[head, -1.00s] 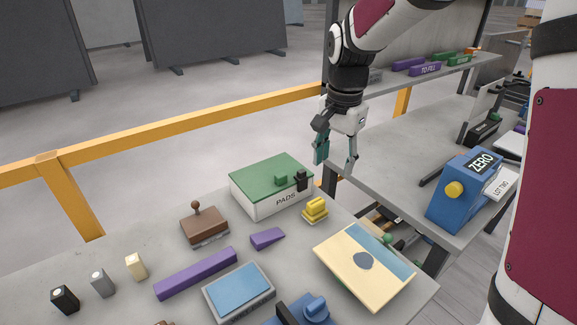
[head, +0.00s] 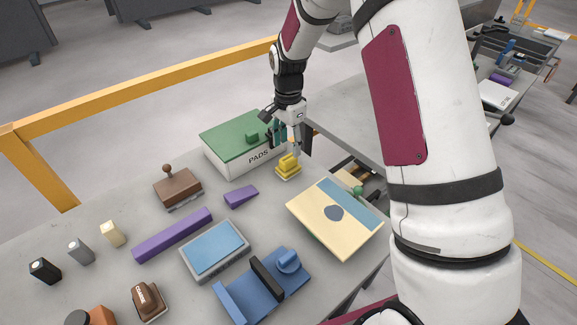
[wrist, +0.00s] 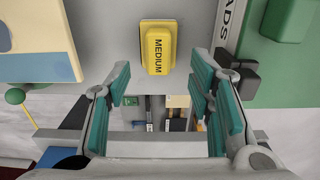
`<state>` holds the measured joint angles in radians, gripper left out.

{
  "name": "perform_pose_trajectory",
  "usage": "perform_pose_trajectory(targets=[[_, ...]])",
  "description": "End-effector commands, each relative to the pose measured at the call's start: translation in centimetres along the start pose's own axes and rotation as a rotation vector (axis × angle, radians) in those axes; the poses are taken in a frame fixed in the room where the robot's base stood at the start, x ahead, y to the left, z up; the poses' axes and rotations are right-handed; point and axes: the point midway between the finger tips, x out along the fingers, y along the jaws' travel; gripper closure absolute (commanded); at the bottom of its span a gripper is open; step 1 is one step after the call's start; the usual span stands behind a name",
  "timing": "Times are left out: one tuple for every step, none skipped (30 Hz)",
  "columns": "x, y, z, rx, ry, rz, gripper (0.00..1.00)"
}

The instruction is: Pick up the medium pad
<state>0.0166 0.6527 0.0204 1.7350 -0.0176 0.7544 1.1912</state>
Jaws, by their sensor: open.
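The medium pad (head: 288,166) is a small yellow block on a pale base, standing on the grey slab just in front of the green-lidded box. In the wrist view the yellow pad (wrist: 158,50) shows the word MEDIUM and lies beyond the fingertips, roughly centred between them. My gripper (head: 285,137) is open and empty, close above and behind the pad. In the wrist view its teal-padded fingers (wrist: 160,88) are spread wide, with the pad apart from both.
The PADS box (head: 215,152) with a green lid and black latch stands close beside the gripper; its latch (wrist: 238,78) is near one finger. A cream-and-blue board (head: 310,215), a purple wedge (head: 241,196) and a brown stamp (head: 178,188) lie nearby. The slab's edge is close behind the pad.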

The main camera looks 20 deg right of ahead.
Motion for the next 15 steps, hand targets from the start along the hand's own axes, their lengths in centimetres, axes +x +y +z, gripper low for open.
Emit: perform_pose_trajectory(targets=[[0.4, 0.1, 0.0, 0.0, 0.0, 0.001, 0.52], [0.5, 0.0, 0.0, 0.0, 0.0, 0.001, 0.52], [0.7, 0.1, 0.0, 0.0, 0.0, 0.001, 0.52], [0.8, 0.1, 0.0, 0.0, 0.0, 0.001, 0.52], [1.0, 0.1, 0.0, 0.0, -0.001, 0.002, 0.52], [1.4, 0.2, 0.1, 0.0, -0.001, 0.002, 0.52], [1.8, 0.2, 0.1, 0.0, -0.001, 0.003, 0.52], [2.2, 0.3, 0.1, 0.0, -0.001, 0.004, 0.52], [2.8, 0.3, 0.1, 0.0, -0.001, 0.004, 0.52], [3.3, 0.3, 0.2, 0.0, -0.002, 0.003, 0.52], [3.7, 0.4, 0.2, 0.0, -0.002, 0.003, 0.52], [4.2, 0.3, 0.2, 0.0, -0.001, 0.003, 0.52], [4.7, 0.3, 0.2, 0.0, -0.001, 0.002, 0.52], [5.0, 0.3, 0.2, 0.0, 0.0, 0.002, 0.52], [5.3, 0.2, 0.2, 0.0, 0.0, 0.002, 0.52]])
